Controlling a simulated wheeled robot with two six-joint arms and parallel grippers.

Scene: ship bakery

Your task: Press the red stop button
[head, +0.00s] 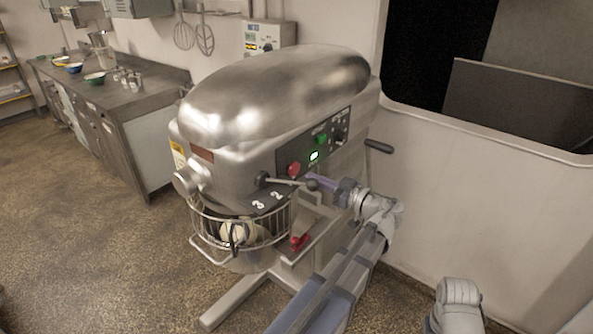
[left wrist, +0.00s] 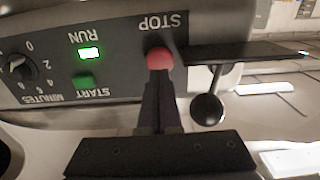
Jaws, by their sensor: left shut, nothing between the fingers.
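The red stop button (head: 293,169) is on the dark control panel (head: 322,143) on the side of a big steel mixer (head: 270,100). In the left wrist view the button (left wrist: 159,58) sits below the upside-down word STOP. My left gripper (head: 314,183) is shut and empty, close to the panel. In the left wrist view its fingertips (left wrist: 158,76) line up with the button and overlap its lower edge. I cannot tell whether they touch it. The green RUN light (left wrist: 90,53) is lit. My right gripper is not in view.
A lever with a black ball knob (left wrist: 207,109) sticks out beside the button. The green START button (left wrist: 84,82) and a minutes dial (left wrist: 17,68) share the panel. A wire bowl guard (head: 240,222) is below. A steel counter (head: 120,92) stands at the back left.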

